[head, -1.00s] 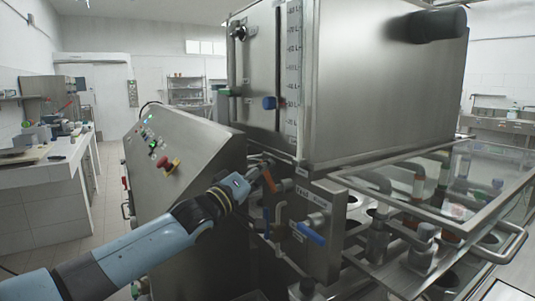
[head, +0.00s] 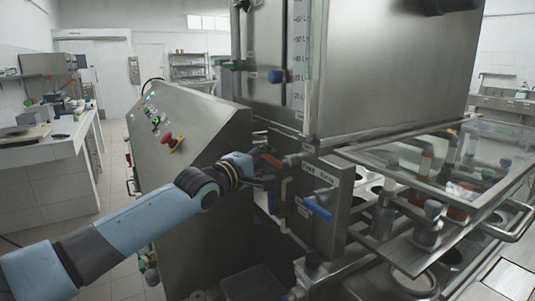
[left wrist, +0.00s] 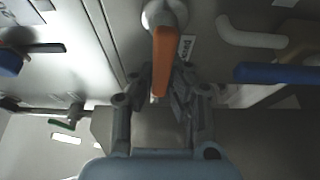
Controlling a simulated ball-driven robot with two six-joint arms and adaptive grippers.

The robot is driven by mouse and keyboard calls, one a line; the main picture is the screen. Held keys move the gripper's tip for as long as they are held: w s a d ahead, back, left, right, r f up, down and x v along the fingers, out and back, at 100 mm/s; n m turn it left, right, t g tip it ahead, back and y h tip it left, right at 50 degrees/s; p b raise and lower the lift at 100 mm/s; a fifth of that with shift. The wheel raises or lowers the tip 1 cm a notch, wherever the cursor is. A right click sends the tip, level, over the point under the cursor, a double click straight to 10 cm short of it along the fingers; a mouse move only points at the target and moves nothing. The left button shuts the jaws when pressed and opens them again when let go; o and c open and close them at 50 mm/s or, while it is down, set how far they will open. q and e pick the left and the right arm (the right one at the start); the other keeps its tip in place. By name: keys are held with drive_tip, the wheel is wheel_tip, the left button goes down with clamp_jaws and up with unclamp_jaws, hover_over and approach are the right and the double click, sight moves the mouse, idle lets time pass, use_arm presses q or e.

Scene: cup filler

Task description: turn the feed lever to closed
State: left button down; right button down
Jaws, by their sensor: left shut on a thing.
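The feed lever is an orange handle (head: 271,160) beside the lower edge of the big steel tank in the head view. In the left wrist view the orange lever (left wrist: 162,62) hangs from a round metal hub, with a small label beside it. My left gripper (head: 264,180) is at the lever, partly hidden in the head view. In the left wrist view its fingers (left wrist: 160,88) are on both sides of the lever's free end, shut on it. My right gripper is not in view.
A blue lever (head: 317,208) sits on the steel block just right of the gripper. The steel tank (head: 390,70) rises above, and a glass-topped frame (head: 430,165) stands at right. A sloped control panel (head: 165,125) with a red button is left of the gripper.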

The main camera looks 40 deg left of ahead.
use_arm(q)
drive_tip(key=shift+f, duration=0.4)
drive_tip(key=c, duration=1.7)
unclamp_jaws()
drive_tip(key=shift+c, duration=0.2)
drive_tip(key=o, duration=0.5)
drive_tip(key=shift+s+a, duration=0.1)
drive_tip(key=shift+c, duration=0.2)
drive_tip(key=shift+r, duration=0.15)
drive_tip(key=s, duration=0.7)
drive_tip(key=shift+s, duration=0.2)
